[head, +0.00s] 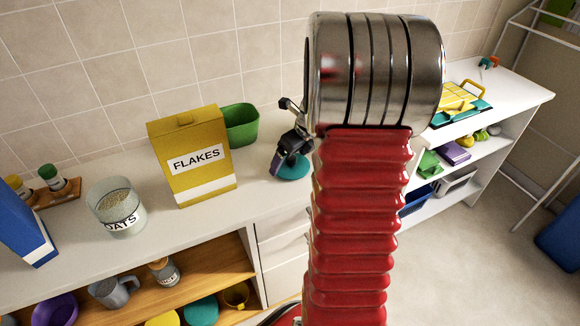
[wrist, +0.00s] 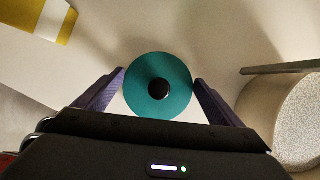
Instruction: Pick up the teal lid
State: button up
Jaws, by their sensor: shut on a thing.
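The teal lid (wrist: 158,104) is a round disc with a black knob in the middle of the wrist view. My gripper (wrist: 159,84) has one purple finger on each side of the lid, touching its rim. It is shut on the lid. In the head view the teal lid (head: 293,167) shows partly beneath my gripper (head: 287,160), over the white countertop. My red arm and its metal joint hide the area just to the right. I cannot tell whether the lid touches the counter.
A yellow FLAKES box (head: 193,158) and a green bin (head: 241,125) stand left of my gripper. An OATS jar (head: 117,208) and a blue box (head: 24,225) stand farther left. A lower shelf holds a mug (head: 116,291). The counter between box and gripper is clear.

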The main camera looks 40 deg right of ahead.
jog(key=shift+r, duration=0.1)
notch_tip(320, 180, up, 10)
jog(key=shift+f, duration=0.1)
dwell(0.6)
dwell(0.4)
